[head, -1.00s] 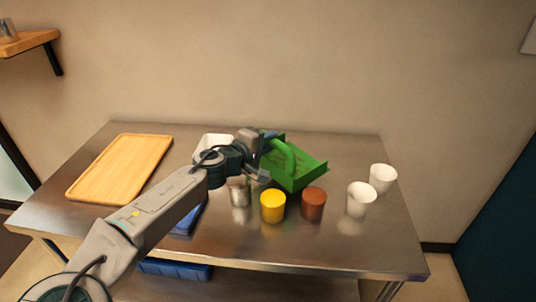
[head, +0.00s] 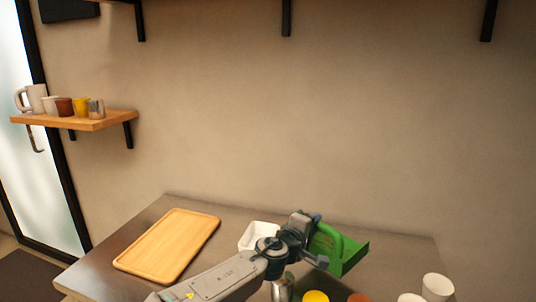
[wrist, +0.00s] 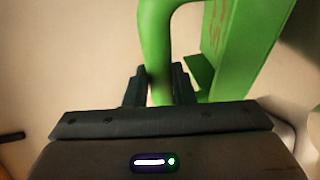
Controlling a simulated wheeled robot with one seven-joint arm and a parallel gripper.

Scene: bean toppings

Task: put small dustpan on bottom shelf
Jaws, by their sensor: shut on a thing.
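The small green dustpan (head: 352,254) is held by my gripper (head: 318,240) over the back right part of the metal table. In the wrist view, my gripper (wrist: 160,88) is shut on the dustpan's curved green handle (wrist: 155,40), and the pan's body (wrist: 245,45) extends to the right. In the head view, part of the dustpan is hidden behind my gripper. A small wooden wall shelf (head: 85,121) at the left carries a mug and several cups. The underside of a higher shelf's black brackets (head: 287,18) shows at the top edge.
The metal table (head: 100,270) holds a wooden board (head: 168,245) at the left and a white container (head: 257,234) beside my gripper. A metal cup, yellow cup (head: 315,296), brown cup and white cups (head: 437,287) stand along the front right.

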